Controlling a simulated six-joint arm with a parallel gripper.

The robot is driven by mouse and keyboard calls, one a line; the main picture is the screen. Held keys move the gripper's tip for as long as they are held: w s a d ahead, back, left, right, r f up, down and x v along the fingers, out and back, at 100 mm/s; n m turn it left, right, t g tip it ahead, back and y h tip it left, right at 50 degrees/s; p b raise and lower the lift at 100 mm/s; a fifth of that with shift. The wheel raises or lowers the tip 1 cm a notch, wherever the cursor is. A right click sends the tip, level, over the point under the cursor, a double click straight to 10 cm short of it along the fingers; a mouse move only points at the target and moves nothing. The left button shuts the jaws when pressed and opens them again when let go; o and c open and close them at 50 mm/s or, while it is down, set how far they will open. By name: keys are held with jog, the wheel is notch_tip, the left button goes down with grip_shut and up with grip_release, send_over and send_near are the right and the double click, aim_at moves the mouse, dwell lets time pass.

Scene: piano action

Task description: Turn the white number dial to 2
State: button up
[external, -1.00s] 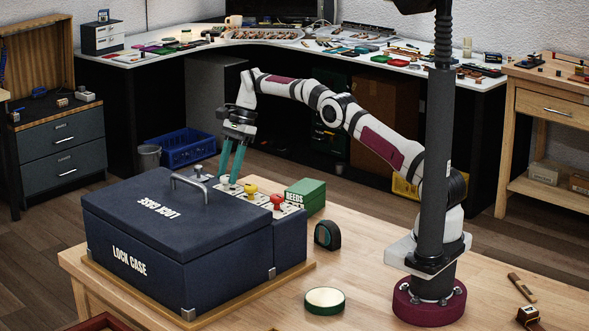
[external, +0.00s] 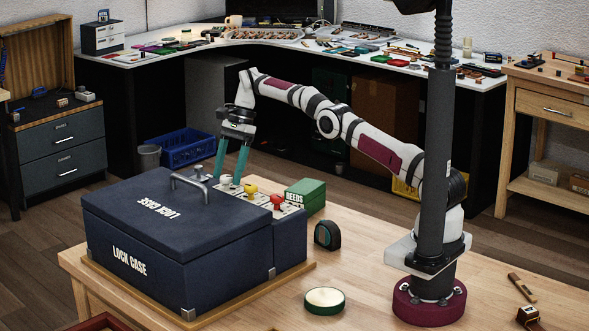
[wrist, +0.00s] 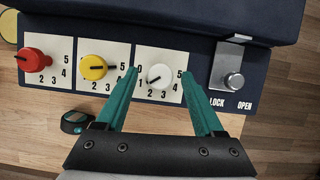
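The white number dial (wrist: 160,76) sits on a white number plate on the navy lock case (external: 170,215). Its dark pointer mark faces lower left, toward the 1. In the external view the white dial (external: 225,180) is at the left end of the dial row. My gripper (wrist: 160,73) is open, with one teal finger on each side of the white dial and a visible gap to it on both sides. In the external view my gripper (external: 228,178) reaches down to the dial from above.
A yellow dial (wrist: 93,67) and a red dial (wrist: 34,62) are left of the white one in the wrist view. A metal latch knob (wrist: 234,82) by LOCK and OPEN is to the right. A green REEDS box (external: 306,195) stands behind the case.

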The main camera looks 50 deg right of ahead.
dwell(0.3)
